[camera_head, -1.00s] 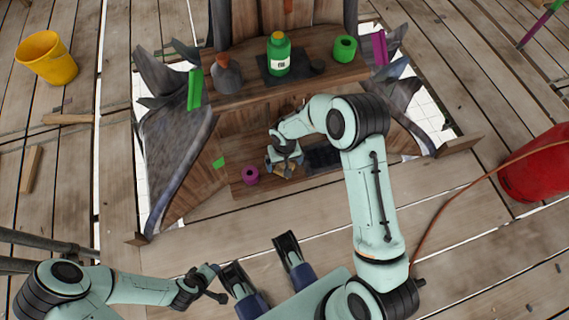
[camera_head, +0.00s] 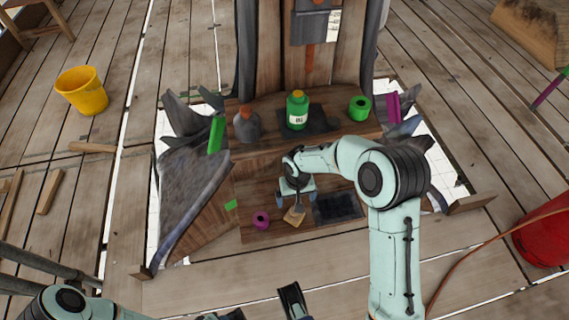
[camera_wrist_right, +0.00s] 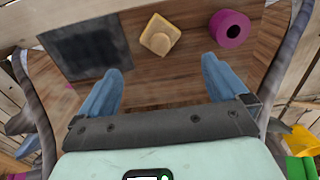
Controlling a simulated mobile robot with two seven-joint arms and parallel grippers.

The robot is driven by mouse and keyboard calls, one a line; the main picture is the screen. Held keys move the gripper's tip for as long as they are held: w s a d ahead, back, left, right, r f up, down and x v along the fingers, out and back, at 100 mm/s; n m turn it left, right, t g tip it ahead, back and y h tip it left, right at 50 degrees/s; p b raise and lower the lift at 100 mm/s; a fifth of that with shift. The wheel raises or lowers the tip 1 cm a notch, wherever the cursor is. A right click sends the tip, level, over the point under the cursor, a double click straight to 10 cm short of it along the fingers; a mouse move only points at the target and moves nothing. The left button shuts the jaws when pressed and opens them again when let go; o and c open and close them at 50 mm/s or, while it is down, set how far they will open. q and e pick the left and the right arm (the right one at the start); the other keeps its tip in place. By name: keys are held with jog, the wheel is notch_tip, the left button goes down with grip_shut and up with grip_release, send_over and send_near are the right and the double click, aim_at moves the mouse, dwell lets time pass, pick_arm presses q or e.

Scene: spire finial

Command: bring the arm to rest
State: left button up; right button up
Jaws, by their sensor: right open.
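My right gripper (camera_head: 296,194) reaches over the lower wooden shelf (camera_head: 345,225) of the spire base. In the right wrist view its two blue fingers (camera_wrist_right: 160,90) are spread apart with nothing between them. A tan block-like piece (camera_wrist_right: 160,35) lies just beyond the fingertips, apart from them; it also shows in the head view (camera_head: 294,216). A magenta ring (camera_wrist_right: 230,28) sits beside it, and a dark square pad (camera_wrist_right: 88,45) lies on the other side.
The upper shelf holds a green bottle (camera_head: 297,112), a grey flask (camera_head: 246,127) and a green tape roll (camera_head: 359,108). Jagged grey slabs (camera_head: 188,180) flank the shelves. A yellow bucket (camera_head: 82,92) stands left, a red container (camera_head: 545,240) right. Open gaps show around the spire.

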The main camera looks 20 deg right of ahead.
pick_arm(q)
jog(key=s+d+r+g+p, duration=0.1)
jog(key=r+p, duration=0.7)
jog(key=s+r+g+p, duration=0.1)
jog(key=s+r+p, duration=0.1)
jog(key=r+p, duration=0.6)
jog(key=shift+s+d+h, duration=0.25)
jog(key=shift+d+h, duration=0.05)
jog(key=shift+d, duration=0.1)
pick_arm(e)
jog(key=s+a+y, duration=0.1)
jog(key=s+a, duration=0.4)
jog(key=s, duration=0.8)
jog(key=s+a+f+m+g+y, duration=0.1)
jog(key=s+a, duration=0.4)
jog(key=s, duration=0.7)
jog(key=shift+s+f+y, duration=0.2)
jog(key=shift+s+y, duration=0.2)
jog(key=shift+y, duration=0.4)
jog(key=shift+a, duration=0.1)
